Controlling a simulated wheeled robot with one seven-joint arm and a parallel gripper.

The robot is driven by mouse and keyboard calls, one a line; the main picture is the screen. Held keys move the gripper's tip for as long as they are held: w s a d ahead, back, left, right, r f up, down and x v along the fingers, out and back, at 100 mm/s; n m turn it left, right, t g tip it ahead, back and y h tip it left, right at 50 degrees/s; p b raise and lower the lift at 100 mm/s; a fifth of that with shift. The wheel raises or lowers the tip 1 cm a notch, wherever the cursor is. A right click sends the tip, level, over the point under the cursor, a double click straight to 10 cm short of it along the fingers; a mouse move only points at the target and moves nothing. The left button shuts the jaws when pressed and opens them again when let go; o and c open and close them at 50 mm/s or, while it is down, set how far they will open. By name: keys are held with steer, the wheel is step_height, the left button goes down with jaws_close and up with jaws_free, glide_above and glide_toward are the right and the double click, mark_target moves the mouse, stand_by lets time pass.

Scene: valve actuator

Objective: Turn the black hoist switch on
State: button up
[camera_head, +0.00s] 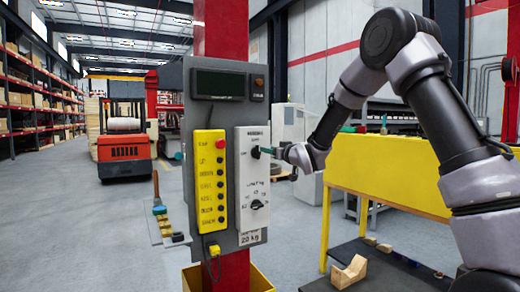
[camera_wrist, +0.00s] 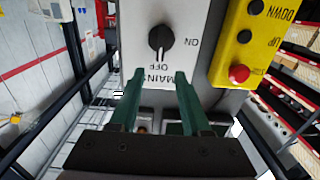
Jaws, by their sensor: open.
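A black rotary switch (camera_head: 255,152) is on the upper part of a white panel (camera_head: 246,175). In the wrist view the switch (camera_wrist: 161,40) has a white pointer line toward the OFF label. ON is printed to its right. A word like MAINS shows near OFF; I cannot read a hoist label. My gripper (camera_head: 275,152) is just right of the switch in the head view. In the wrist view my gripper (camera_wrist: 158,75) has two green fingers apart with nothing between them. The tips appear just below the knob, and I see no contact.
A second black knob (camera_head: 257,204) sits lower on the white panel. A yellow button box (camera_head: 208,182) is beside it, with a red button (camera_wrist: 239,73). A grey display box (camera_head: 221,85) is above.

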mark_target(257, 152)
steer(key=x, duration=0.8)
steer(key=shift+w+a, duration=0.1)
steer(key=shift+f, duration=0.1)
jaws_close()
